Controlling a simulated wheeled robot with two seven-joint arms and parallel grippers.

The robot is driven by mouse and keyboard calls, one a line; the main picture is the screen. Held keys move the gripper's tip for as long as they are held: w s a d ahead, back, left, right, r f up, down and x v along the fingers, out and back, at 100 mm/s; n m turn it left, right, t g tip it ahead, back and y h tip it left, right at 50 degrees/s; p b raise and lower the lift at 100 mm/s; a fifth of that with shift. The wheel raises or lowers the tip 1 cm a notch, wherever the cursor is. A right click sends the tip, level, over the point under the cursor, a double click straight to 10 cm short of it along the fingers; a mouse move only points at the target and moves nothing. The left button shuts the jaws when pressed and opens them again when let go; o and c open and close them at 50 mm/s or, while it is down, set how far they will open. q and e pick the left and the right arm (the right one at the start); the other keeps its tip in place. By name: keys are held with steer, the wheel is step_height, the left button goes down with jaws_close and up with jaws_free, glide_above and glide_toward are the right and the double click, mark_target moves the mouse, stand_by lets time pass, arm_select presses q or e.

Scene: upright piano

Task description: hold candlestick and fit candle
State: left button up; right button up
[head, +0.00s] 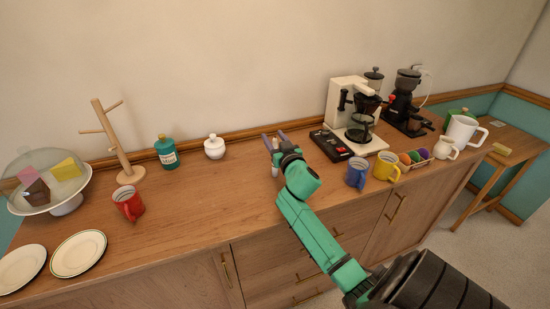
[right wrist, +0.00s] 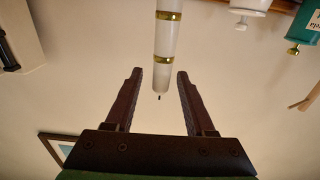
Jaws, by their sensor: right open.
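A white candle (right wrist: 165,38) with gold bands shows in the right wrist view, its dark wick end between the two fingers. My right gripper (right wrist: 159,75) is open, with a gap on each side of the candle. In the head view my right gripper (head: 273,136) is over the back middle of the wooden sideboard. Its hand and arm hide most of what stands there. I cannot make out a candlestick in either view. My left gripper is not in view.
On the sideboard (head: 190,215), a white jar (head: 214,147), teal bottle (head: 166,152), mug tree (head: 120,150) and red mug (head: 129,204) stand left. A coffee maker (head: 345,100), blue mug (head: 357,173) and yellow mug (head: 386,167) stand right. The front left middle is clear.

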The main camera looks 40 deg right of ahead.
steer(key=shift+x, duration=1.15)
steer(key=shift+s, duration=0.1)
jaws_close()
stand_by(0.4)
